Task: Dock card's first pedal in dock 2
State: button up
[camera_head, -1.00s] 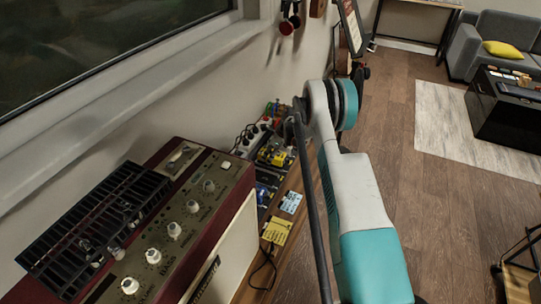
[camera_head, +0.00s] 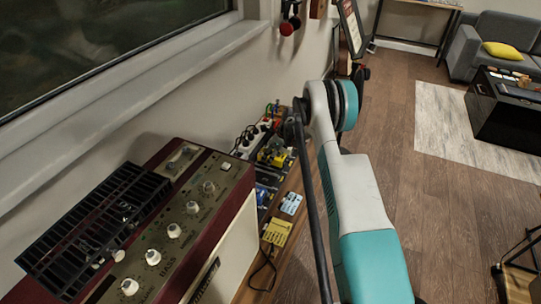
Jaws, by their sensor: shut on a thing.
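Several pedals sit in a row on a board along the wall, left of my arm. A blue pedal (camera_head: 291,204) and a yellow pedal (camera_head: 277,232) are at its near end. Another yellow pedal (camera_head: 273,156) is farther back, with dark and blue ones between. The card and the dock numbers cannot be made out. My arm comes up from the bottom right and bends at a teal joint beside the board. I cannot make out my gripper or anything in it; the arm's far end is hidden behind its own joint.
A dark red amplifier (camera_head: 222,205) with white knobs fills the lower left, with a black slatted rack (camera_head: 95,235) on top. A white power strip (camera_head: 247,142) with cables is by the wall.

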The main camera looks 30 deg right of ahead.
jog(key=shift+f, duration=0.4)
jog(key=shift+r, duration=0.15)
dwell(0.5)
jog(key=shift+r, duration=0.45)
jog(key=shift+f, duration=0.45)
dwell(2.0)
jog(key=shift+r, duration=0.4)
jog(key=shift+r, duration=0.3)
jog(key=o, duration=1.4)
